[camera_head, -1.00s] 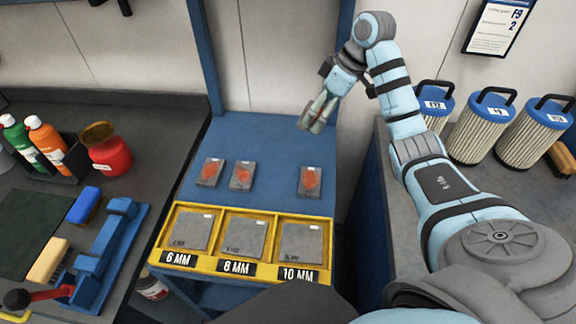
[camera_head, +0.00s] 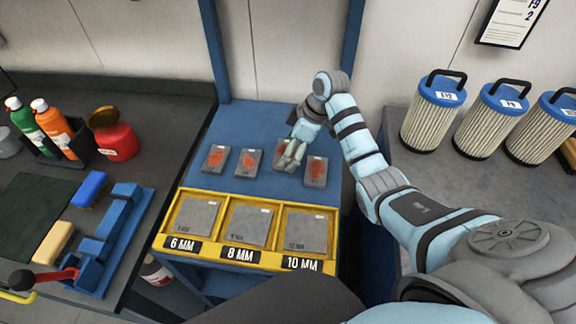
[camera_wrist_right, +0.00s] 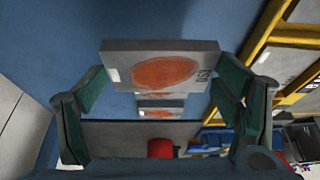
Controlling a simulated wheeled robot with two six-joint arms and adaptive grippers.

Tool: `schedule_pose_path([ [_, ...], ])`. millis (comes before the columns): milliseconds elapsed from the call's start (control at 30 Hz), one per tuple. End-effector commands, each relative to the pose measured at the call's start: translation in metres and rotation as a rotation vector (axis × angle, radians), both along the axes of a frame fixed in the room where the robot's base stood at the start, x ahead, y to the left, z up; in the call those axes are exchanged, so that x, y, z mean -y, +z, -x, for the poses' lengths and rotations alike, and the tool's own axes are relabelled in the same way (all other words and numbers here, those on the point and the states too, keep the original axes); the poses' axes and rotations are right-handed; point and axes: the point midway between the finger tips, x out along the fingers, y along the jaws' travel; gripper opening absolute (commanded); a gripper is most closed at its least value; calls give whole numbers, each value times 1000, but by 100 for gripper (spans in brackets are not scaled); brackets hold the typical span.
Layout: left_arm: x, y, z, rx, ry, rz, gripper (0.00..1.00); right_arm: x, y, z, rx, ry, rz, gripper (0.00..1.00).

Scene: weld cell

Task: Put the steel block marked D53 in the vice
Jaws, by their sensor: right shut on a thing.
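My right gripper (camera_head: 290,156) is over the blue table and shut on a grey steel block (camera_head: 281,151) with an orange-red patch. In the right wrist view the block (camera_wrist_right: 160,67) lies between the green-padded fingers (camera_wrist_right: 160,95); its upside-down mark looks like D53. I cannot tell if it touches the table. Other patched blocks lie on the table: two to the left (camera_head: 215,158) (camera_head: 248,162) and one to the right (camera_head: 316,172). The blue vice (camera_head: 112,240), with a red lever, is on the left bench. My left gripper is not in view.
A yellow tray (camera_head: 255,256) with plates, labelled 6, 8 and 10 MM, edges the table's front. Bottles (camera_head: 50,128), a red can (camera_head: 116,142) and brushes (camera_head: 89,189) are on the left bench. Filter cartridges (camera_head: 433,112) stand on the right.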

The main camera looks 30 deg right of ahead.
Motion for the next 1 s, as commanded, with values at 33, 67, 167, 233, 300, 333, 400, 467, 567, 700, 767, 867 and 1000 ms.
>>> schedule_pose_path([
  [33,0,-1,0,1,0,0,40,-1,-6,-1,3,0,-2,23],
  [67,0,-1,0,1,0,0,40,-1,-9,-1,3,1,-2,23],
  [167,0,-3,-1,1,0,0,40,-1,-23,0,0,0,-2,23],
  [233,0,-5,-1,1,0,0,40,0,-37,0,0,-1,-2,23],
  [300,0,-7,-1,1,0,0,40,0,-48,0,2,-1,-1,23],
  [333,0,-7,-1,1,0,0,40,0,-52,0,2,-2,-1,23],
  [400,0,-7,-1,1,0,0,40,0,-54,0,3,-1,0,23],
  [467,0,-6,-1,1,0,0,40,1,-54,-1,5,-1,0,23],
  [567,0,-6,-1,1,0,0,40,0,-53,-1,4,0,-1,23],
  [700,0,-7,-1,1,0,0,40,0,-56,0,4,0,-1,23],
  [767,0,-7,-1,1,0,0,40,1,-56,0,1,0,0,92],
  [867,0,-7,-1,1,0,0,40,0,-56,0,1,-1,0,100],
  [1000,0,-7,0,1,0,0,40,0,-56,0,1,-1,0,100],
])
